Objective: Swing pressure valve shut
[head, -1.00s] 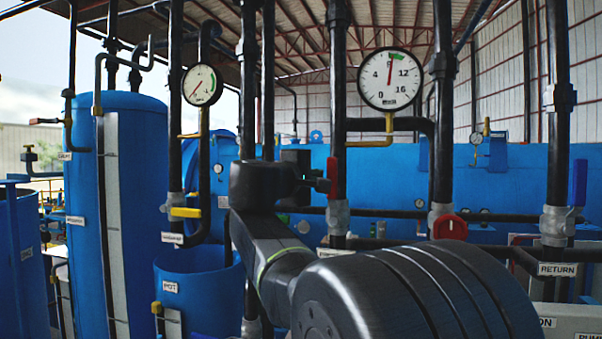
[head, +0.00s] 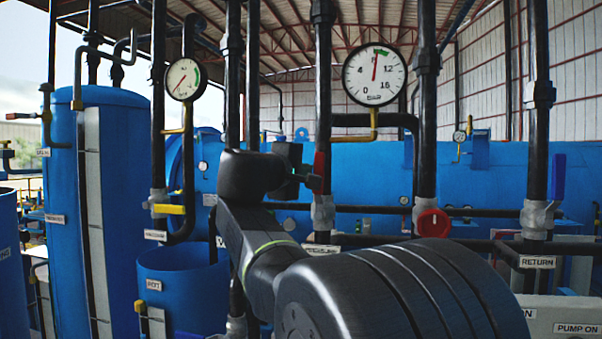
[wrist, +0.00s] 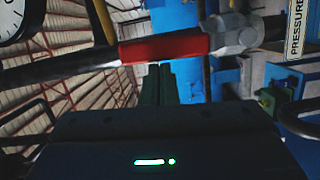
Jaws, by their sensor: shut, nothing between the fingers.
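The pressure valve's red handle (head: 319,168) stands upright along a dark vertical pipe, above a grey valve body (head: 323,212). A partly hidden PRESSURE label (head: 322,250) is below it. In the wrist view the red handle (wrist: 165,48) runs across the picture in line with the pipe, beside the grey valve body (wrist: 236,34). My gripper (head: 308,181) is at the handle's left side in the head view. In the wrist view my gripper (wrist: 160,70) has its fingers together, tips close below the handle; I cannot tell whether they touch it.
A large round gauge (head: 374,74) is just right of the handle's pipe. A red round knob (head: 433,223) and a blue-handled RETURN valve (head: 558,178) are on pipes further right. A yellow-handled valve (head: 169,209) is at left. Vertical pipes crowd the space around my arm.

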